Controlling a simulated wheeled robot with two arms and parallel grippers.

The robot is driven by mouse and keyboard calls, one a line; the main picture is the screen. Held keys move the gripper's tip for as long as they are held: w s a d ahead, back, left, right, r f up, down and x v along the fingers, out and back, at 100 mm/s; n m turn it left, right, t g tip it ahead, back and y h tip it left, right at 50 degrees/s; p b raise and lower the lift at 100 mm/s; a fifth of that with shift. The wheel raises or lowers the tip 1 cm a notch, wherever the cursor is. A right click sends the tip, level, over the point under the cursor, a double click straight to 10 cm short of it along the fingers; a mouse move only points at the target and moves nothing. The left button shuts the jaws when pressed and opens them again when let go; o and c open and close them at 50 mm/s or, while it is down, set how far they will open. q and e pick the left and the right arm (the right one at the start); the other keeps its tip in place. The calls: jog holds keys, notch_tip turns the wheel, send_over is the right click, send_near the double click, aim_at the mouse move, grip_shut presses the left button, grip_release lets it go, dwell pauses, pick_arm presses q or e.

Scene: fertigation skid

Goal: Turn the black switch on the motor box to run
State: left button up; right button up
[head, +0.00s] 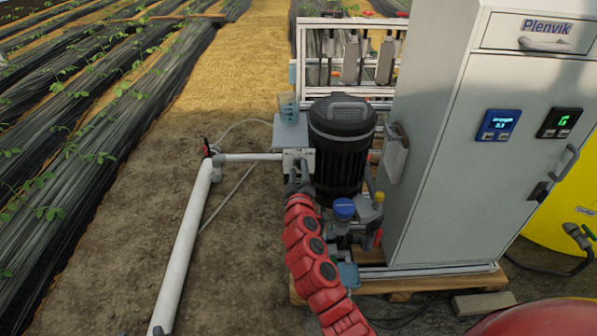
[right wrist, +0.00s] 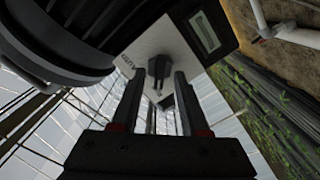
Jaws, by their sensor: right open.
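The motor box (head: 291,133) is a grey box on the left side of the black ribbed motor (head: 341,140). In the right wrist view its pale face (right wrist: 172,42) carries the black switch (right wrist: 158,68) and small lettering too small to read. My right gripper (head: 297,180) is in front of the box face. In the right wrist view its two fingers (right wrist: 157,86) are open, one on each side of the switch, with gaps visible between them and it. The switch is hidden in the head view. Which setting it points to, I cannot tell. My left gripper is not in view.
A tall grey cabinet (head: 440,140) with two displays stands right of the motor. A blue-capped fitting (head: 344,208) sits below the motor, close to my right arm. A white pipe (head: 185,245) runs along the ground at left. Bare soil (head: 245,250) lies between pipe and arm.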

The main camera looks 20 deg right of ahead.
jog(key=v, duration=1.7)
jog(key=shift+s, duration=0.25)
jog(key=shift+w+a, duration=0.1)
jog(key=shift+a, duration=0.05)
